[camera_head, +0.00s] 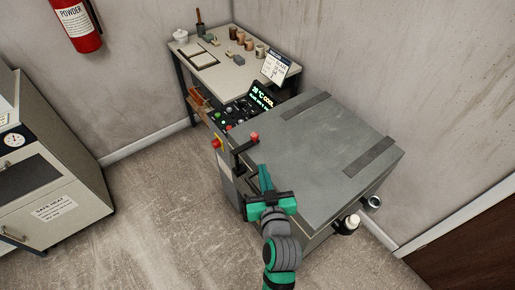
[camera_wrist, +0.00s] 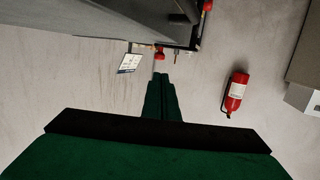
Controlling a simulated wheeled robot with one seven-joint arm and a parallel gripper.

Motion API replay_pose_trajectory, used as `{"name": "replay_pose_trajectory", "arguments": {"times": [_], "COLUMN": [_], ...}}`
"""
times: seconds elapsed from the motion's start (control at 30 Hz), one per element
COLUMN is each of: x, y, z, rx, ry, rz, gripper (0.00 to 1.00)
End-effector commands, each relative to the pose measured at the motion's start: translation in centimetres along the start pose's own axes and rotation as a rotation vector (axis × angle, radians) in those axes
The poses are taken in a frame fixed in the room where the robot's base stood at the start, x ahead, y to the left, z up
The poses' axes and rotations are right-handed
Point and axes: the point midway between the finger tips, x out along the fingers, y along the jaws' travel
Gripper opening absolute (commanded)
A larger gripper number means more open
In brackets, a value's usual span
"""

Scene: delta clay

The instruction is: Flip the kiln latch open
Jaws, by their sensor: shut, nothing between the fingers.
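The kiln (camera_head: 320,150) is a grey box with a flat lid and two dark strips across its top. Its latch (camera_head: 243,147) looks like a dark lever with a red knob, at the kiln's front left corner by the control panel. My green gripper (camera_head: 264,178) is shut and empty, just below the red knob in the picture and over the kiln's front edge. I cannot tell whether it touches the latch. In the wrist view my closed fingers (camera_wrist: 161,95) point up toward red-tipped parts by the kiln's grey edge (camera_wrist: 80,25); which one is the latch is unclear.
A control panel (camera_head: 240,117) with a lit display and a red stop button (camera_head: 217,142) sits beside the latch. A work table (camera_head: 222,75) with pots stands behind. A second cabinet (camera_head: 45,165) is at left. Bare floor (camera_head: 160,205) lies between. A fire extinguisher (camera_head: 77,25) hangs at upper left.

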Motion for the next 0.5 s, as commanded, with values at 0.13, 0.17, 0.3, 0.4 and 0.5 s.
{"name": "replay_pose_trajectory", "arguments": {"times": [0.13,0.17,0.3,0.4,0.5], "x": [1.2,1.5,4.0,5.8,7.7], "y": [0.0,0.0,-0.1,0.0,-0.1], "z": [-0.1,-0.1,-0.1,-0.1,-0.1], "rx": [0.0,0.0,0.0,-0.001,0.0], "ry": [0.002,0.001,0.002,0.001,0.002], "rz": [0.0,0.0,-0.002,-0.001,-0.001], "gripper": [0.0,0.0,0.0,0.0,0.0]}}
